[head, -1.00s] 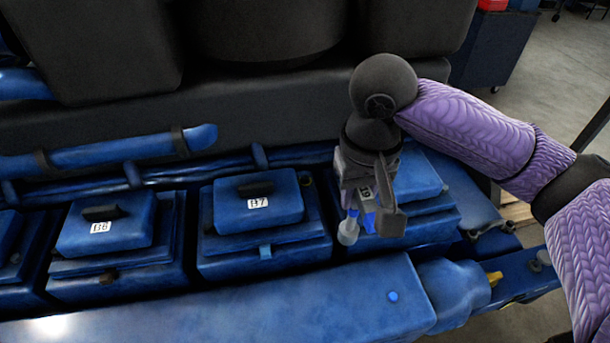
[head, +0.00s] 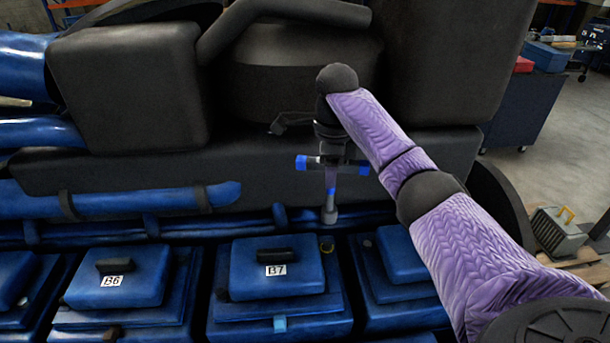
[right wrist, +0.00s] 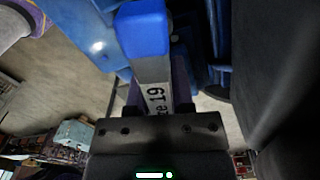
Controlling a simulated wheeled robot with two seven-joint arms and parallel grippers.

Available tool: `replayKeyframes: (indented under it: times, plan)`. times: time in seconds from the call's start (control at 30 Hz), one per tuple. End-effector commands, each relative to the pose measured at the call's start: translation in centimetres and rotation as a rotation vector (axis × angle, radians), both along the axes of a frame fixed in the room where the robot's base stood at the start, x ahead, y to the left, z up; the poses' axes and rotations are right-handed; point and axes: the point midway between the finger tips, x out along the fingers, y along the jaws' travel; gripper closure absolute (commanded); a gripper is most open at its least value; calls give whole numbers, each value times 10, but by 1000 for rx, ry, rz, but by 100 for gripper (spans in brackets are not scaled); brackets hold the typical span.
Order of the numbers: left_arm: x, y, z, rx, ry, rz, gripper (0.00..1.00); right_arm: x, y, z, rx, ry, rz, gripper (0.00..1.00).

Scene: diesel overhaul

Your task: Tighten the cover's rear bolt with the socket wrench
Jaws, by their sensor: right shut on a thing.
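The socket wrench (head: 331,190) has a crossbar with blue ends and a grey socket pointing down. My right gripper (head: 330,152) is shut on its crossbar and holds it roughly upright behind the covers. In the right wrist view the wrench (right wrist: 150,70) shows a blue end and the marking "19". Another cover (head: 400,262) is partly hidden by my right arm. My left gripper is not in view.
The cover marked B6 (head: 118,275) stands to the left. Blue pipes (head: 120,199) run behind the covers, below a large black engine block (head: 240,165).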

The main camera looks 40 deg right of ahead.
Motion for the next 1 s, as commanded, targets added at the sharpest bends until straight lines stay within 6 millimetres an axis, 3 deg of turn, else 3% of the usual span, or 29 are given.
replayKeyframes:
  times: [0.07, 0.17, 0.7, 1.0]
  plan:
    - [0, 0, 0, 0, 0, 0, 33, -1, -3, -1, -2, -1, 57, 100]
    - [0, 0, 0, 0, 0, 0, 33, -1, -3, -3, -4, -1, 300, 100]
    - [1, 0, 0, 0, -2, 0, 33, -2, -1, -29, 6, -5, 2059, 100]
    - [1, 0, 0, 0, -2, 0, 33, -2, -2, -39, 6, -5, 2755, 100]
